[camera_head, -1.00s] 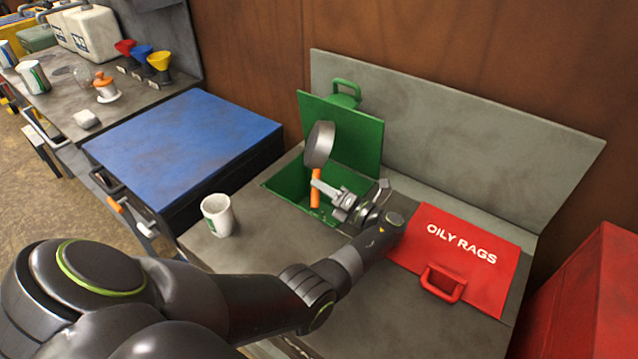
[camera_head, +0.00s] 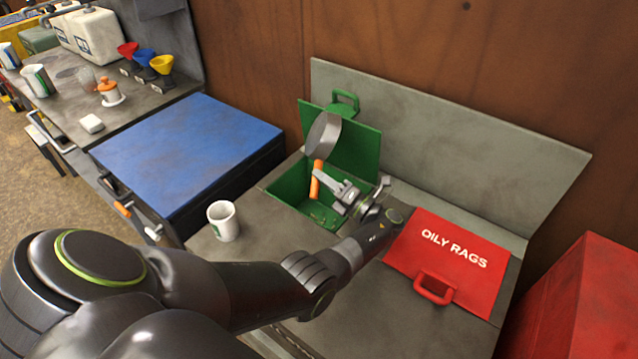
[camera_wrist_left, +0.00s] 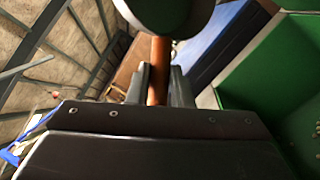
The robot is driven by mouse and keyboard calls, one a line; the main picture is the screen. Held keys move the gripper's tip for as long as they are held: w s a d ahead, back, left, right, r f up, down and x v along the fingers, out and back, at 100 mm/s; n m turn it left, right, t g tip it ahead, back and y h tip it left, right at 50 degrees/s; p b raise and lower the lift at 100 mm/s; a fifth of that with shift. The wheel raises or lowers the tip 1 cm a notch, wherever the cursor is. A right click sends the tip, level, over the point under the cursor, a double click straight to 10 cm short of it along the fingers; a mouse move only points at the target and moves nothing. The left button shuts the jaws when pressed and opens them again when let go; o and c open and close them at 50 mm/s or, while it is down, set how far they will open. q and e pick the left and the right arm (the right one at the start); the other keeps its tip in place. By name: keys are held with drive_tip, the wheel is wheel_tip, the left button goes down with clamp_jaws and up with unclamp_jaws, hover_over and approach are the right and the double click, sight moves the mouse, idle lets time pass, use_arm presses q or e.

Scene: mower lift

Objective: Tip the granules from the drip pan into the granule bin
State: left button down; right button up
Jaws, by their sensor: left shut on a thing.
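The drip pan (camera_head: 324,137) is a grey round pan with an orange handle (camera_head: 316,179). It is tipped on its side above the open green granule bin (camera_head: 289,189), near the raised green lid. My left gripper (camera_head: 321,182) is shut on the handle. In the left wrist view the handle (camera_wrist_left: 159,72) stands between the two fingers, and the dark pan (camera_wrist_left: 168,14) is above it. Some pale granules (camera_head: 318,212) show on the bin floor; a few light specks show at the right edge of the wrist view. The pan's inside is hard to make out. My right gripper is out of view.
A red "OILY RAGS" lid (camera_head: 450,254) lies shut to the right of the bin. A white mug (camera_head: 223,222) stands on the bench left of it. A blue-topped cabinet (camera_head: 185,150) is further left. A grey panel (camera_head: 440,150) rises behind the bin.

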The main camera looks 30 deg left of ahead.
sight(325, 157)
use_arm(q)
drive_tip(key=shift+m+y, duration=0.4)
drive_tip(key=shift+m, duration=0.1)
wheel_tip(325, 157, up, 5)
drive_tip(key=p, duration=0.4)
drive_tip(key=shift+r, duration=0.1)
drive_tip(key=shift+w+d+r+m+t+y+p, duration=0.15)
drive_tip(key=shift+r+m+t+y+p, duration=0.55)
drive_tip(key=shift+r+m+t+y, duration=0.65)
drive_tip(key=shift+f+m, duration=0.4)
drive_tip(key=shift+m, duration=0.15)
idle(0.5)
idle(0.4)
